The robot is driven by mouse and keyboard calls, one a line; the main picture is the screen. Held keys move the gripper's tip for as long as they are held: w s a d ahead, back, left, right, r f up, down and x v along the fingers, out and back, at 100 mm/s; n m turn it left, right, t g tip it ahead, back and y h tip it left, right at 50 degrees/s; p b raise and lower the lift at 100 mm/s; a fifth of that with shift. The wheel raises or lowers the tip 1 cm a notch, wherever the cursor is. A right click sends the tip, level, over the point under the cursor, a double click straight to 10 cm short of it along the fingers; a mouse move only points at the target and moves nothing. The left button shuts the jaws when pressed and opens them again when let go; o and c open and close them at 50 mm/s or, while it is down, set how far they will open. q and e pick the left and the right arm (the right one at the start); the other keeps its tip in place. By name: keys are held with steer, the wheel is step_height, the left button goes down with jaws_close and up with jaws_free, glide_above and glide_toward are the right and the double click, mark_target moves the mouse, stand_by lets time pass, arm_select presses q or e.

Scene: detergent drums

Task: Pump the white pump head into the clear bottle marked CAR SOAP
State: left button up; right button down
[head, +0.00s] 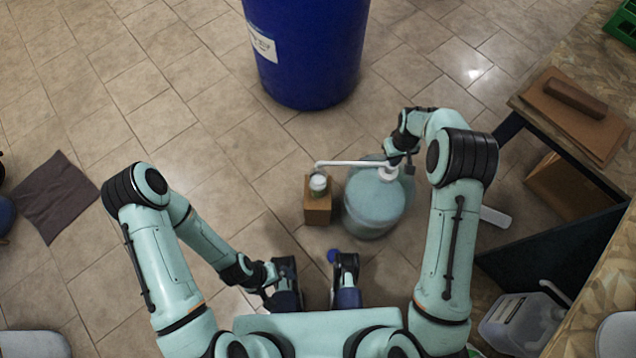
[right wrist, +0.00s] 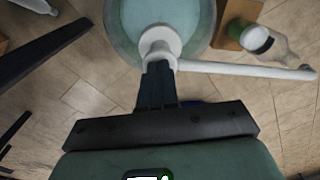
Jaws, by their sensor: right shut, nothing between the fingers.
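A round tub of pale blue-green liquid (head: 372,208) stands on the floor, with a white pump head (head: 389,173) on top. Its long white spout (head: 345,163) reaches left over a small clear bottle (head: 318,184) with a pale top. The bottle stands upright on a wooden block (head: 317,210); no lettering is readable on it. My right gripper (head: 402,156) is shut and empty at the pump head. In the right wrist view its closed fingertips overlap the pump head (right wrist: 160,42); contact is unclear. My left gripper (head: 272,277) is low near my base, its jaws unclear.
A large blue drum (head: 305,50) stands behind. A jug (head: 520,322) stands at lower right. A small blue cap-like thing (head: 332,256) and a dark cloth (head: 57,197) lie on the tiles.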

steer(key=shift+r+p, duration=1.85)
steer(key=shift+r, duration=0.95)
steer(key=shift+f, duration=0.1)
steer(key=shift+f+b, duration=1.95)
steer(key=shift+f, duration=0.95)
steer(key=shift+r+p, duration=0.5)
steer(key=shift+r, duration=0.45)
steer(key=shift+r+p, duration=1.35)
steer(key=shift+r, duration=0.7)
